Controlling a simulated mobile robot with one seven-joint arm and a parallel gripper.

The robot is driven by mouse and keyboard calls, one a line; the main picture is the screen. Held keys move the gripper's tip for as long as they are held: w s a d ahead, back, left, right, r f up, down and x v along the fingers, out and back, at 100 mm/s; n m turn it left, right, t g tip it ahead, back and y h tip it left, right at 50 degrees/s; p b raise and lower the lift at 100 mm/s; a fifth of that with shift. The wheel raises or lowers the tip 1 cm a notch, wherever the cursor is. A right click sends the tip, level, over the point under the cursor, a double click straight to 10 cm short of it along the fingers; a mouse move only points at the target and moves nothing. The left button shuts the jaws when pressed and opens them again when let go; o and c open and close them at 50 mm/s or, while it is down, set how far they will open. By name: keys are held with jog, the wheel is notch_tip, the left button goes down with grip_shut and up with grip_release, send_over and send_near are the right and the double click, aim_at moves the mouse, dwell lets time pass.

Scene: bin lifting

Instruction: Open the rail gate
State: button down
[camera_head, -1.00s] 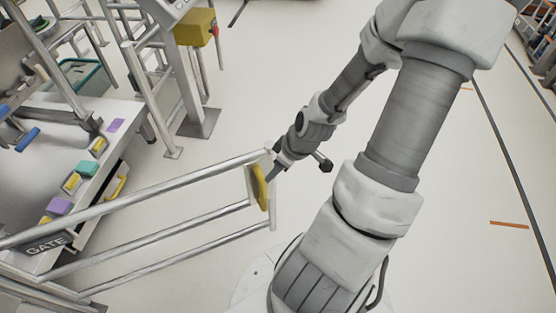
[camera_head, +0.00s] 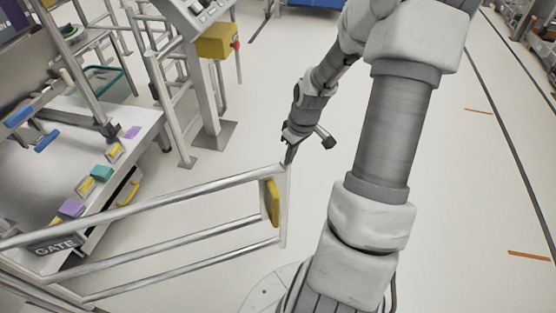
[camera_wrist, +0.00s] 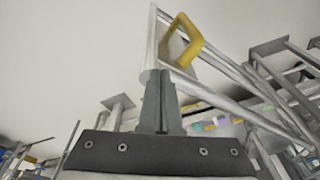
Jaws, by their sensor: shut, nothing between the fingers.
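The rail gate (camera_head: 150,212) is a set of silver metal tubes with a dark GATE label (camera_head: 54,246) at its left. A yellow handle (camera_head: 270,202) is on its end plate. My gripper (camera_head: 289,160) is shut and empty at the top of the gate's free end, fingers pointing down; I cannot tell whether they touch it. The gate stands swung out from the fixed rail post at upper left.
A workbench (camera_head: 75,170) with small coloured blocks stands behind the gate at left. A console stand with a yellow box (camera_head: 217,41) and a rail post (camera_head: 170,110) are at the upper left. The floor (camera_head: 480,180) to the right is clear.

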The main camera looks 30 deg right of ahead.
jog(key=w+d+r+m+g+b, duration=0.1)
jog(key=w+r+m+g+b, duration=0.15)
jog(key=w, duration=0.35)
jog(key=w+r+m+g+b, duration=0.1)
jog(key=w+m+g, duration=0.15)
jog(key=w, duration=0.45)
jog(key=s+a+f+b, duration=0.1)
jog(key=s+f+b, duration=0.4)
jog(key=f, duration=0.5)
jog(key=shift+s+h, duration=0.3)
jog(key=shift+s, duration=0.35)
jog(key=shift+a, duration=0.1)
